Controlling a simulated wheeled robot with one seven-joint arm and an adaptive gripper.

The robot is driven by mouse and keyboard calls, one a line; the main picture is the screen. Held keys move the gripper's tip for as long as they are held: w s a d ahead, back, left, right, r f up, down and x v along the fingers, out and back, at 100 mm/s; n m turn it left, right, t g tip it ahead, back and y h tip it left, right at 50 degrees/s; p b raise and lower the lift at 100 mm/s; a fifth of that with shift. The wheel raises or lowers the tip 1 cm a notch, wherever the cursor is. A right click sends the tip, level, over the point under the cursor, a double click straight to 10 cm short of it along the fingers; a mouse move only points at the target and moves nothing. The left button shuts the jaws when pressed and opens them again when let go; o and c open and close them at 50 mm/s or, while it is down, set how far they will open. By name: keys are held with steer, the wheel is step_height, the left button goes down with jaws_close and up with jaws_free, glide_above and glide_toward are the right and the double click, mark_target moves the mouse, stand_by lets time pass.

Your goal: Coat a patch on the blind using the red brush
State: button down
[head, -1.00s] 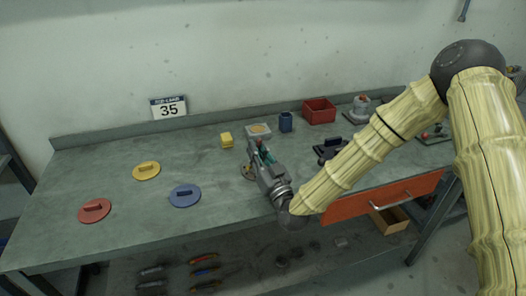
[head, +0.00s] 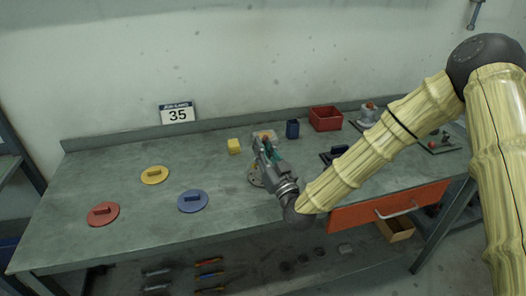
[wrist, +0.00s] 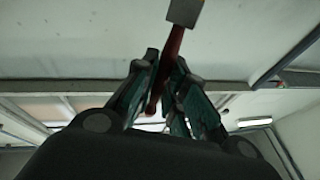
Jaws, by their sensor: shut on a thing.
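My gripper (head: 267,153) is over the middle of the bench, just in front of a small pale tray (head: 272,134) with tan contents. In the wrist view my gripper (wrist: 165,95) is shut on the red handle of the brush (wrist: 172,50), whose grey metal end points away from the fingers. The brush's bristles do not show. A round metal flange-like piece (head: 255,181) lies partly hidden under my gripper. Red (head: 103,220), yellow (head: 155,180) and blue (head: 180,205) discs with raised grips lie on the left. I cannot tell for sure which piece is the blind.
A yellow block (head: 234,146), a dark blue cup (head: 293,130) and a red bin (head: 326,118) stand behind my gripper. A dark fixture sits right, partly behind my arm. An orange drawer front (head: 355,214) is below.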

mark_target(266, 138)
steer(key=shift+r+p, duration=0.3)
steer(key=shift+r, duration=0.7)
steer(key=shift+r, duration=0.15)
steer(key=shift+r+p, duration=0.4)
steer(key=shift+r, duration=0.95)
steer(key=shift+w+d+r+p, duration=0.1)
steer(key=shift+w+r+p, duration=0.5)
steer(key=shift+p, duration=0.65)
steer(key=w+d+r+n+g+h+p, duration=0.25)
steer(key=w+p, duration=0.25)
steer(key=p, duration=0.6)
steer(key=shift+m+g+y, duration=0.45)
steer(key=shift+w+d+f+b, duration=0.15)
steer(key=shift+f+b, duration=0.4)
steer(key=shift+f, duration=0.9)
steer(key=shift+w+d+f+b, duration=0.1)
steer(key=shift+f+b, duration=0.4)
steer(key=shift+f, duration=0.95)
